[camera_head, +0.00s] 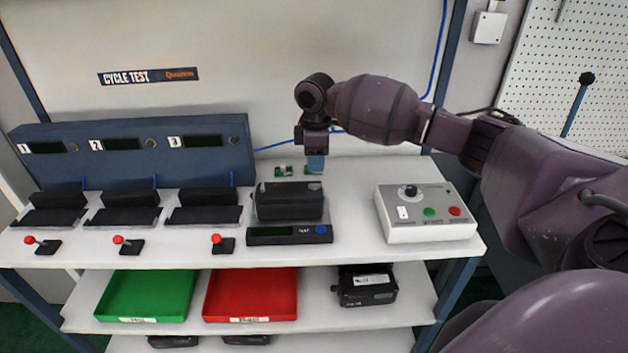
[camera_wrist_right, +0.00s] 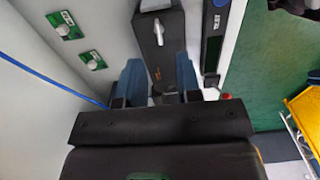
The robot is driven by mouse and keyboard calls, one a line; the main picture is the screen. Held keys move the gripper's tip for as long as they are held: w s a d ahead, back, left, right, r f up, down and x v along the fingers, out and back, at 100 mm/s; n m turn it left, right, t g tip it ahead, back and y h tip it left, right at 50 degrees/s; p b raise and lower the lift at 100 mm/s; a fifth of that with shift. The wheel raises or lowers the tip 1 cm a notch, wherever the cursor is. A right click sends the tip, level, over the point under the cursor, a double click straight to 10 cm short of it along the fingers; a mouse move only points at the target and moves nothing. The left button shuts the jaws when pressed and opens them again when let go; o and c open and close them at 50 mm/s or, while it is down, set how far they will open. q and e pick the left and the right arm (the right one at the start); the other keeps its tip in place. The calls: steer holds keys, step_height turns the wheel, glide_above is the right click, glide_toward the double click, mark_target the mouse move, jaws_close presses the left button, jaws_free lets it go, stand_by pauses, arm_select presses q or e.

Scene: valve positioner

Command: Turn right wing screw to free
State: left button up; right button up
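The black positioner box (camera_head: 290,203) stands on the bench at the back of a test stand. In the right wrist view, its top (camera_wrist_right: 158,55) shows a silver wing-shaped piece (camera_wrist_right: 158,31) towards the upper end. My right gripper (camera_head: 315,163) points down near the box's right end. In the wrist view, its two blue fingers (camera_wrist_right: 158,82) are apart, on either side of the box's near end. A small pale part shows low between them; I cannot tell whether it is the right wing screw or whether the fingers touch it. My left gripper is not in view.
Two small green plates (camera_head: 284,170) lie behind the box. The test stand's display bar (camera_head: 268,236) is in front. A control box (camera_head: 428,214) stands to the right, and a blue tester (camera_head: 130,152) with red-knobbed levers to the left. Green and red trays are below.

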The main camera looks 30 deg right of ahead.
mark_target(315, 184)
step_height(315, 184, down, 7)
steer(key=shift+w+r+b, duration=0.1)
steer(key=shift+b, duration=0.2)
jaws_close()
